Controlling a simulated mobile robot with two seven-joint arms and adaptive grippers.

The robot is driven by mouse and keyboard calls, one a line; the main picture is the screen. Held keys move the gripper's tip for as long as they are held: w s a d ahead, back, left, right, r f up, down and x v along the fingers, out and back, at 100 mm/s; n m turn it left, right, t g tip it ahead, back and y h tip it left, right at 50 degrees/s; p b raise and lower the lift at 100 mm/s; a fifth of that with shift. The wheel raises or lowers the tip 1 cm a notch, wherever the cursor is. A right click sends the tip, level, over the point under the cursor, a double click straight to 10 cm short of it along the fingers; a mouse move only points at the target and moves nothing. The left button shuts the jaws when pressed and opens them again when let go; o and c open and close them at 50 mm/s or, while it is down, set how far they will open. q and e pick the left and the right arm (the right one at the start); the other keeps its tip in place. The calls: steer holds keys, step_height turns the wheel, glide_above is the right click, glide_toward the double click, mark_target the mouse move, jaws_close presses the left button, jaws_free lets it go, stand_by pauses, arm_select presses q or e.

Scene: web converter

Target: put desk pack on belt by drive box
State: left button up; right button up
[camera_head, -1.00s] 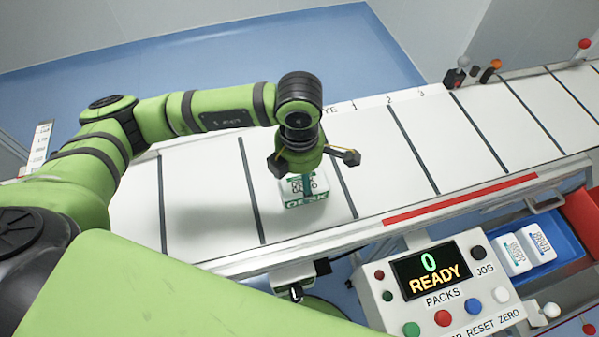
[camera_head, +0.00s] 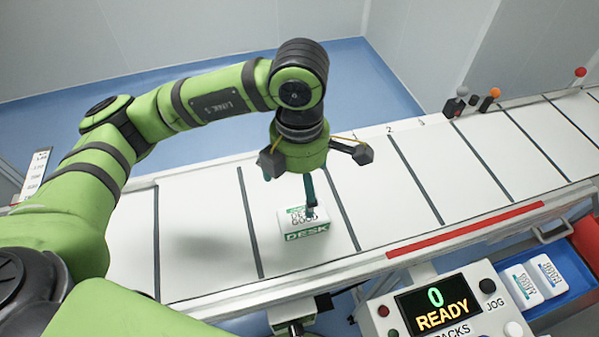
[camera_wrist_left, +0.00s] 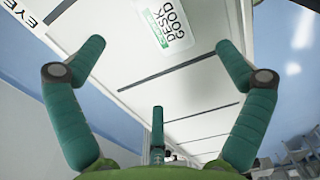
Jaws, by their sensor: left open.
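The desk pack (camera_head: 303,226), a white block with green bands and the word DESK, lies flat on the white belt (camera_head: 205,235), between two dark cross lines. It also shows near the top of the left wrist view (camera_wrist_left: 167,24). My left gripper (camera_head: 311,188) is above the pack, with its fingers spread and nothing between them. In the left wrist view the teal fingers (camera_wrist_left: 158,70) stand wide apart, and the pack lies beyond them. My right gripper is not in view. I cannot make out which part is the drive box.
A control panel (camera_head: 446,308) reading 0 READY stands in front of the belt. A blue tray (camera_head: 568,296) with two white packs is at the right. A red strip (camera_head: 465,230) runs along the belt's front edge. The belt is otherwise clear.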

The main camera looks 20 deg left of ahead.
arm_select(q)
step_height(320, 180, up, 3)
steer(key=shift+r, duration=0.2)
stand_by(1.4)
